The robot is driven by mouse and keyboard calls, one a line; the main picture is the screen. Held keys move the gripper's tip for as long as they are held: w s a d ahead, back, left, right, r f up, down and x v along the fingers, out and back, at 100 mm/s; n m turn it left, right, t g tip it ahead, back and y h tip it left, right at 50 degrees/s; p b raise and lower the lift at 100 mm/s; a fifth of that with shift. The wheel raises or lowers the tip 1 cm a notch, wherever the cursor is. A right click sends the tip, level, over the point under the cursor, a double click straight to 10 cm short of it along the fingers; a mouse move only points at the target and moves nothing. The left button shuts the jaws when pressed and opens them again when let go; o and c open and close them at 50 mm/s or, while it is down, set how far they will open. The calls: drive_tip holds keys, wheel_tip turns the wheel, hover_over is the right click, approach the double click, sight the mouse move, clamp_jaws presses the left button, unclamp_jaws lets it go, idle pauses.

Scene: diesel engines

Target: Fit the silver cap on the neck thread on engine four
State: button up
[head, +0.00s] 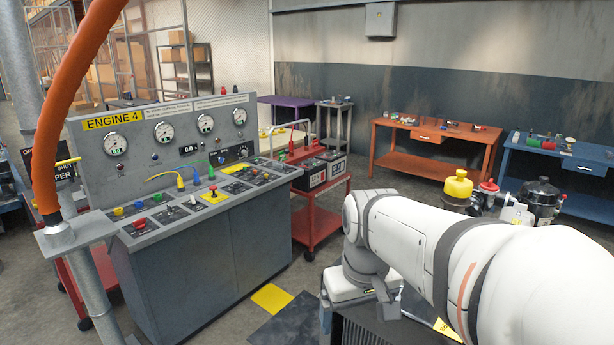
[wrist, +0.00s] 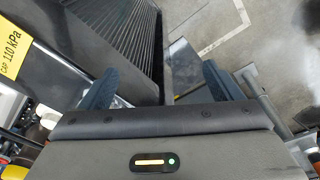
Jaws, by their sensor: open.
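My gripper (wrist: 160,84) shows in the wrist view with its two dark fingers wide apart and nothing between them. It is above the edge of a dark finned block (wrist: 125,32) that looks like a radiator. A yellow label (wrist: 10,48) reading "CAP 110 kPa" lies left of the fingers. I cannot make out the silver cap or the neck thread in either view. In the head view my arm covers much of the lower right, and my gripper is out of sight there. The grey console (head: 190,270) bears an "ENGINE 4" sign (head: 112,120).
A red cart (head: 320,210) stands beside the console. An orange bench (head: 430,150) and a blue bench (head: 590,165) stand at the back. A yellow-topped part (head: 457,187) and a black canister (head: 540,203) show behind my arm. Open floor (head: 375,170) lies before the benches.

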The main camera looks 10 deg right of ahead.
drive_tip(key=w+d+r+n+g, duration=0.1)
drive_tip(key=w+d+r, duration=0.3)
drive_tip(key=d+r, duration=0.15)
drive_tip(key=w+d+r+g, duration=0.1)
drive_tip(key=w+d+r, duration=0.3)
drive_tip(key=r, duration=0.3)
drive_tip(key=f+b, duration=0.6)
drive_tip(key=f, duration=0.1)
drive_tip(key=f+b, duration=0.3)
drive_tip(key=shift+s+f, duration=0.25)
drive_tip(key=shift+f, duration=0.1)
drive_tip(key=c, duration=1.6)
drive_tip(key=shift+o, duration=0.2)
wheel_tip(320, 180, up, 5)
drive_tip(key=p, duration=0.4)
drive_tip(key=shift+w+r, duration=0.1)
